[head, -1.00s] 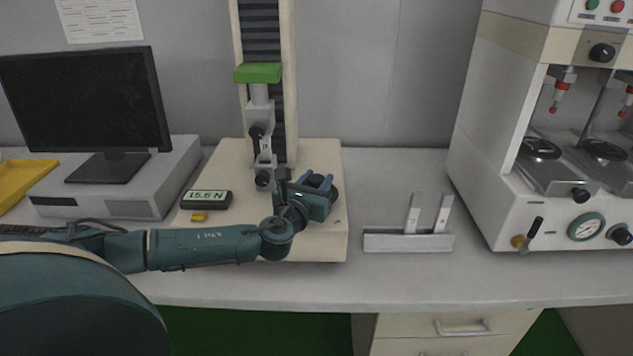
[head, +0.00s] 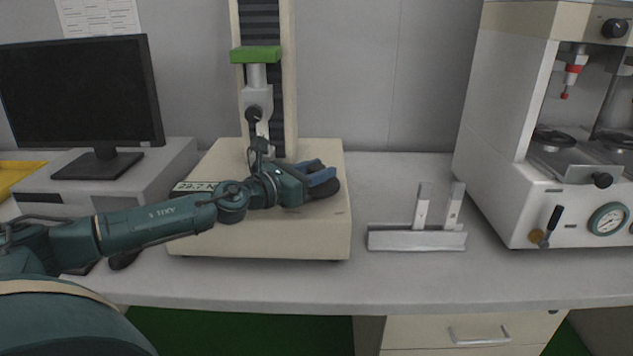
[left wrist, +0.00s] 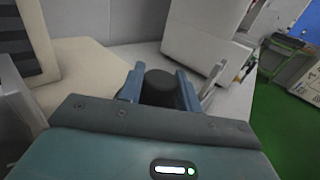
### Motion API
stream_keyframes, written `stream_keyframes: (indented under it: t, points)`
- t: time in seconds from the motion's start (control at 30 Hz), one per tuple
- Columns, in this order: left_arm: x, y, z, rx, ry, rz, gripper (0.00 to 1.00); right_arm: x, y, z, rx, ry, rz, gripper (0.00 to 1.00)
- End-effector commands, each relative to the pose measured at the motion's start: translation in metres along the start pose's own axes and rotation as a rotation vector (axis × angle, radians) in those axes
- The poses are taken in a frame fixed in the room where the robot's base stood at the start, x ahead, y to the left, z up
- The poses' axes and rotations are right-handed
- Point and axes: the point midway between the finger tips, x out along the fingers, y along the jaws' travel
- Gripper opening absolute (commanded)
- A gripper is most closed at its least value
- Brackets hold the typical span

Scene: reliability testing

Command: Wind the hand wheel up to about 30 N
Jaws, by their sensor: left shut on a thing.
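The tensile tester has a cream base (head: 290,235) and a column with a green-topped crosshead (head: 255,55). The dark hand wheel (head: 330,189) is at the right of the base. It also shows in the left wrist view (left wrist: 160,90). My left gripper (head: 318,175) is shut on the hand wheel, with one blue finger on each side of it. Its fingers also show in the left wrist view (left wrist: 160,80). The force display (head: 194,186) reads about 29.7 N, and my arm partly covers it. My right gripper is not in view.
A monitor (head: 80,95) stands on a grey box at the left, near a yellow tray (head: 20,172). A metal stand with two upright strips (head: 415,240) is right of the tester. A white machine (head: 495,150) stands farther right. The bench front is clear.

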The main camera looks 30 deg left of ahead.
Motion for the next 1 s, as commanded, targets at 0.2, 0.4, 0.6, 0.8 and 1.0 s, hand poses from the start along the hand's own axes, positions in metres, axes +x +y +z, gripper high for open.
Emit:
stream_keyframes:
  t: [0.2,0.4,0.6,0.8,1.0]
  points:
    - [-0.0001,0.0005,0.0003,-0.001,0.001,-0.009,0.11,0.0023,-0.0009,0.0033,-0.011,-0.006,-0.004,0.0]
    - [-0.0001,0.0005,0.0005,-0.001,0.001,-0.009,0.11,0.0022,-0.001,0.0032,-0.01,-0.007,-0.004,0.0]
    - [0.0,0.0004,0.0005,-0.001,0.0,-0.008,0.48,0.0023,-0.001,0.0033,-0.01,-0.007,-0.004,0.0]
    - [0.0,0.0003,0.0004,-0.001,0.0,-0.009,0.54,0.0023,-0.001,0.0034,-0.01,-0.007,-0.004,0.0]
    - [-0.0032,0.0009,-0.0019,0.0,0.001,-0.008,0.54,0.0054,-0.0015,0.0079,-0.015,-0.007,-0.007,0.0]
